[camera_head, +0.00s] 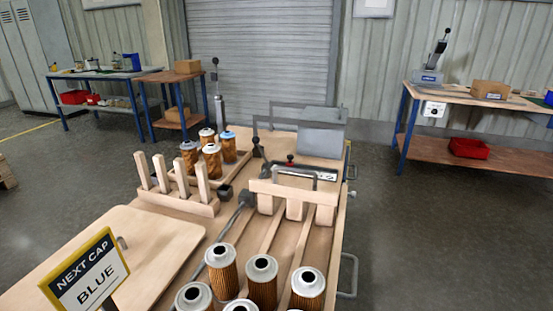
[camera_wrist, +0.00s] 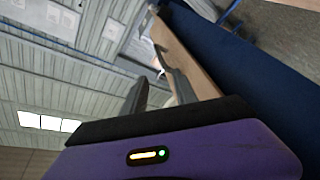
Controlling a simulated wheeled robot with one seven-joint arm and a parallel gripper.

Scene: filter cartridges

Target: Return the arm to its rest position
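My gripper (camera_wrist: 152,66) shows only in the wrist view, with its purple housing and black band in the foreground. Its two dark grey fingers stand apart with nothing visible between them, so it is open and empty. The wrist camera looks up past them at the ceiling and wall, with a dark blue surface and a wood-coloured strip close by at the right. My arm and gripper do not show in the head view.
The wooden worktop (camera_head: 100,217) holds a sign reading "NEXT CAP BLUE" (camera_head: 88,275), several filter cartridges (camera_head: 262,285) in front, a blue-topped cartridge (camera_head: 228,147) farther back, and a peg rack (camera_head: 175,203). A bench (camera_head: 465,97) stands at right. Floor right of the worktop is clear.

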